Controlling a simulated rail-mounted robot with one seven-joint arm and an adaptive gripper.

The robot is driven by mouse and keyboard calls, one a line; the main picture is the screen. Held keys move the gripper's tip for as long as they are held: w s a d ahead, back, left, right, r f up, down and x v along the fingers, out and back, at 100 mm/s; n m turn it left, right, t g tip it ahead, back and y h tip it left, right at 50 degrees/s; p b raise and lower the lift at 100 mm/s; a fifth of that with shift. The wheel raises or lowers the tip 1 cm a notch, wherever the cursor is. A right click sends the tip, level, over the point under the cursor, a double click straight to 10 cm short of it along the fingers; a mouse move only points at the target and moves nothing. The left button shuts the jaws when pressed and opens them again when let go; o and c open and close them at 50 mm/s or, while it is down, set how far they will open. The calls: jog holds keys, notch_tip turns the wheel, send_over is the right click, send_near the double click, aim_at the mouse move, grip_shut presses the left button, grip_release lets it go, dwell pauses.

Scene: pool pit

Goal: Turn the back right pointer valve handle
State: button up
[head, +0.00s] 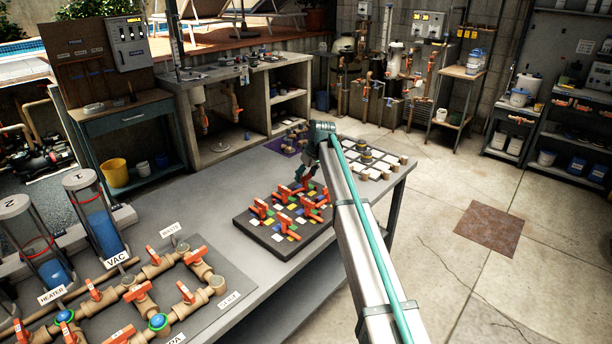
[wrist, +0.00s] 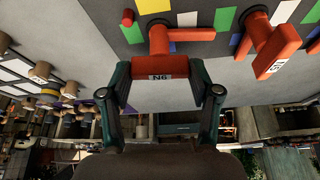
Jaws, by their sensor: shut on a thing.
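The dark board (head: 248,228) with several orange-red pointer valve handles and coloured squares lies on the grey workbench. My gripper (head: 306,172) reaches down at the board's back right part. In the wrist view my gripper (wrist: 160,76) has its two fingers on either side of a red handle (wrist: 160,67), closed on it. Its label seems to read N6. The handle joins a round red stem (wrist: 159,38) on the board. Another labelled red handle (wrist: 272,50) stands to the right, apart from the fingers. In the head view my gripper and arm partly hide the held handle.
A board with pale squares and brown knobs (head: 376,158) lies behind and right of the valve board. A pipe panel with orange valves (head: 160,290) covers the bench's near left. Bare bench top (head: 170,215) shows left of the valve board.

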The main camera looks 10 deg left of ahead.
jog(key=m, duration=0.2)
jog(key=m+h, duration=0.1)
jog(key=m, duration=0.1)
jog(key=shift+s+t+h+b, duration=0.1)
jog(key=shift+t+h+b, duration=0.2)
jog(key=shift+t, duration=0.1)
jog(key=m+h, duration=0.1)
jog(key=m, duration=0.3)
jog(key=shift+a, duration=0.15)
jog(key=m+h+b, duration=0.1)
jog(key=m+h, duration=0.1)
jog(key=m, duration=0.2)
jog(key=shift+a, duration=0.1)
jog(key=shift+m+h+b, duration=0.3)
jog(key=shift+m+h, duration=0.3)
jog(key=shift+m, duration=1.4)
jog(key=o, duration=1.1)
jog(key=shift+o, duration=0.2)
